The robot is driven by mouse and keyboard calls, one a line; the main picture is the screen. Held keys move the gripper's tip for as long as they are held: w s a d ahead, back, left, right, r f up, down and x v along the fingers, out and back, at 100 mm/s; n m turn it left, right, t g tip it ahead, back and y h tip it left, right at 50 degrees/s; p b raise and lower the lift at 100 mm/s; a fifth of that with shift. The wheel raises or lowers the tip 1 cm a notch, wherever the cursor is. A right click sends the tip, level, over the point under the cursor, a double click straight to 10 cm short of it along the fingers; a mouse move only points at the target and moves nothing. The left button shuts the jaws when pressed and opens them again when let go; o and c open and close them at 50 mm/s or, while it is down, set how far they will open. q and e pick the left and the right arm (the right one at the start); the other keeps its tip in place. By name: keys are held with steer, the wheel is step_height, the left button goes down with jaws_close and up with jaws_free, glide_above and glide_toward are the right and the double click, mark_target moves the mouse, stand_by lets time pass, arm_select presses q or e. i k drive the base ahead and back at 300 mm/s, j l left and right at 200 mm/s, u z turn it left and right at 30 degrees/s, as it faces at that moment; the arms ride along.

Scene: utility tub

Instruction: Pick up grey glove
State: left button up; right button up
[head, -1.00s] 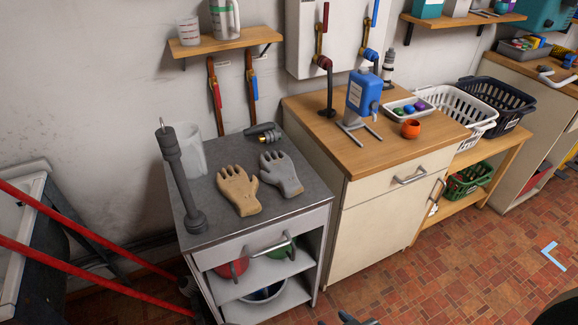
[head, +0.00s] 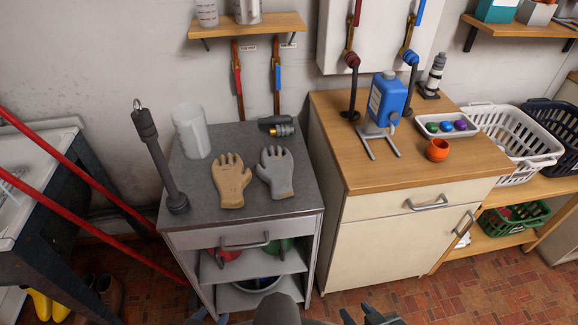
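The grey glove (head: 275,173) lies flat on the dark grey top of the small cabinet (head: 215,207), fingers pointing away from me. A tan glove (head: 231,180) lies just left of it. My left gripper (head: 208,313) and my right gripper (head: 361,315) show only partly at the bottom edge of the head view. Both are well short of the gloves and touch neither. The visible fingertips of each look apart, with nothing seen between them.
A dark cylinder tool (head: 160,165), a white translucent container (head: 191,132) and a black-and-brass fitting (head: 277,127) stand around the gloves. Red poles (head: 80,240) lean at left.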

mark_target(277, 171)
steer(key=i+l+u, duration=0.2)
steer(key=l, duration=1)
steer(key=l+u, duration=0.2)
steer(key=l, duration=0.95)
